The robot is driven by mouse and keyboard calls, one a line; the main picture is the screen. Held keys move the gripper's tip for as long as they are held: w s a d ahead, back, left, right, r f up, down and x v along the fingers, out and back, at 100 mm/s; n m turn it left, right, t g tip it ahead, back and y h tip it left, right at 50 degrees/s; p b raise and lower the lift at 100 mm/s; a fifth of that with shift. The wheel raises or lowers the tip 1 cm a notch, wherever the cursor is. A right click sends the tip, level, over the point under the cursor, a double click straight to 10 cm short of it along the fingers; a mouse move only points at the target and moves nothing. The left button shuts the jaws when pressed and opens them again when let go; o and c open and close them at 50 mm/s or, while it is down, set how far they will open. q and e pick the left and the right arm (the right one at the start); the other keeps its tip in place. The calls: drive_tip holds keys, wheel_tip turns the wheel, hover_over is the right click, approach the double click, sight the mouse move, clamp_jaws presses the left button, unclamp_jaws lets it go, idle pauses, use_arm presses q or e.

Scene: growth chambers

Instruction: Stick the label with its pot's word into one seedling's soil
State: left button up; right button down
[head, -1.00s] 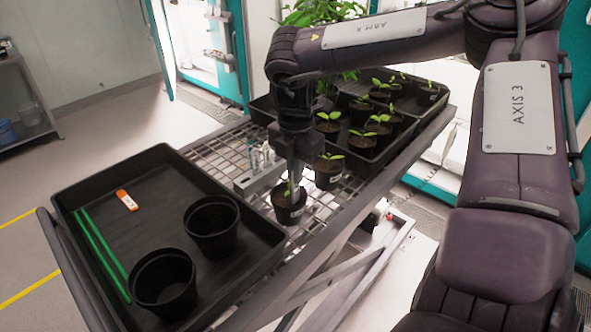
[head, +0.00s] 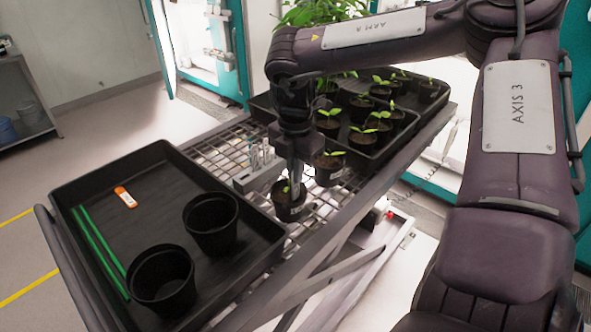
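My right gripper (head: 292,183) points straight down at the seedling pot (head: 291,212) nearest the front on the wire-mesh cart top. Its fingertips are at the pot's rim, beside the small green seedling (head: 284,188). I cannot make out whether the fingers are shut on a label. The black pot has a pale mark on its side. A second seedling pot (head: 328,176) with a white tag on its side stands just behind to the right. A grey rack (head: 257,178) holding slim pale labels stands left of the gripper. My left gripper is out of view.
A black tray (head: 110,178) at the left holds two empty pots (head: 211,223) (head: 162,281), green sticks (head: 100,240) and an orange-and-white item (head: 126,197). A dark tray (head: 372,158) of several seedlings stands behind the gripper. Bare mesh (head: 215,158) lies left of the rack.

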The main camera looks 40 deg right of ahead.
drive_tip(key=shift+f+b, duration=0.55)
drive_tip(key=shift+f, duration=0.05)
drive_tip(key=c, duration=1.5)
unclamp_jaws()
drive_tip(key=shift+c, duration=0.2)
wheel_tip(320, 180, up, 8)
drive_tip(key=shift+f+b, duration=0.25)
drive_tip(key=shift+b, duration=0.4)
drive_tip(key=shift+r+p, duration=0.4)
drive_tip(key=shift+r, duration=0.2)
wheel_tip(320, 180, up, 7)
drive_tip(key=p, duration=0.7)
